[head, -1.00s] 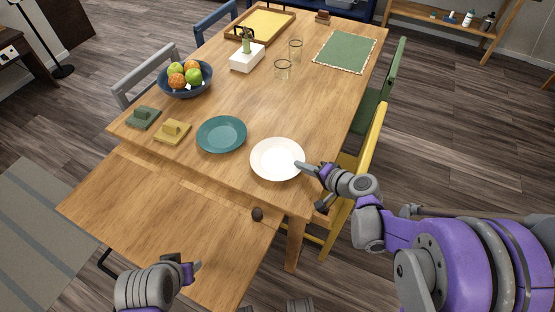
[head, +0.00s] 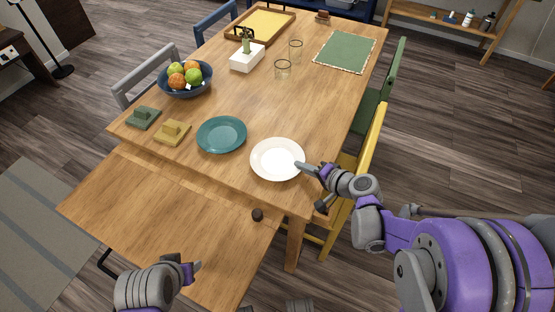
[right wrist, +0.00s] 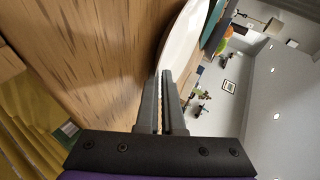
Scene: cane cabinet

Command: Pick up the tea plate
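A round white plate (head: 272,160) lies near the front right edge of the wooden table. A teal plate (head: 221,134) lies to its left. My right gripper (head: 303,166) is at the white plate's right rim. In the right wrist view its two fingers (right wrist: 164,80) are close together, with the rim of the white plate (right wrist: 181,38) between their tips. I cannot tell any gap between plate and table. My left gripper (head: 196,267) is low over the front of the table, away from both plates. Its finger opening is not clear.
A dark fruit bowl (head: 186,86), a white tissue box (head: 247,58) and two glasses (head: 283,69) stand farther back on the table (head: 320,110). A yellow chair (head: 372,140) is close beside my right gripper.

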